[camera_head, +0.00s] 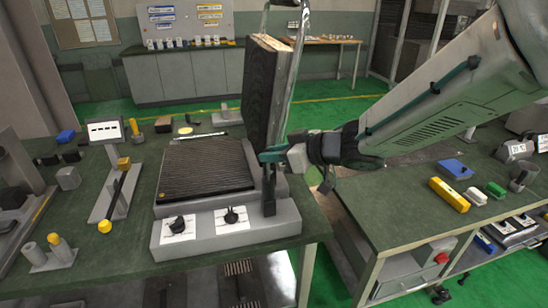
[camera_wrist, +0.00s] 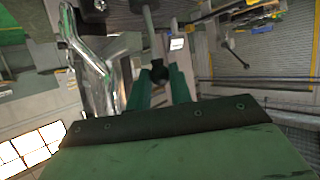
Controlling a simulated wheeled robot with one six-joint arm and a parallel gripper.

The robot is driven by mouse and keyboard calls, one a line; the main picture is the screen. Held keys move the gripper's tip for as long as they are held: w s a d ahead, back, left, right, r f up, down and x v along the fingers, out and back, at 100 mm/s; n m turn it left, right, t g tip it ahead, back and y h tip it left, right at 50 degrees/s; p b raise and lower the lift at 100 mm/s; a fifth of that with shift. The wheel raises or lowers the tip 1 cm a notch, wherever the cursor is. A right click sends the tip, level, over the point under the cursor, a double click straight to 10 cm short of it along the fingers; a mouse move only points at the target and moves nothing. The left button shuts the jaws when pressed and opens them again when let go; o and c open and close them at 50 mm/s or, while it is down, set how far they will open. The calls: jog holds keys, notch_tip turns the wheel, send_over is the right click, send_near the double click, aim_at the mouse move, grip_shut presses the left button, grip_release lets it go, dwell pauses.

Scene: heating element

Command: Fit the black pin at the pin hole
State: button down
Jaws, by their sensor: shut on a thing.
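A grey heating unit (camera_head: 225,235) stands on the green workbench, with a black ribbed plate (camera_head: 205,168) on top and a tall ribbed panel (camera_head: 262,95) upright at its right. My gripper (camera_head: 268,155) reaches in from the right, with its teal fingers by the unit's right side at the panel's foot. In the wrist view the fingers (camera_wrist: 160,88) are closed around a small dark rounded piece (camera_wrist: 159,73), which looks like the black pin. The pin cannot be made out in the head view. I cannot pick out the pin hole; whether the pin touches the unit is unclear.
A shiny metal handle (camera_wrist: 92,65) stands close to the fingers' left in the wrist view. A black upright bar (camera_head: 269,195) is just below the gripper. A second bench (camera_head: 430,215) at right holds a yellow block (camera_head: 449,194). Tools clutter the left bench.

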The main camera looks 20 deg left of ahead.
jog(key=shift+r, duration=0.55)
jog(key=shift+f, duration=1.9)
dwell(0.7)
jog(key=c, duration=1.2)
grip_release()
jog(key=shift+s, duration=0.1)
jog(key=shift+d, duration=0.1)
jog(key=v, duration=0.7)
jog(key=shift+s+d+r, duration=0.1)
jog(key=shift+d+r, duration=0.1)
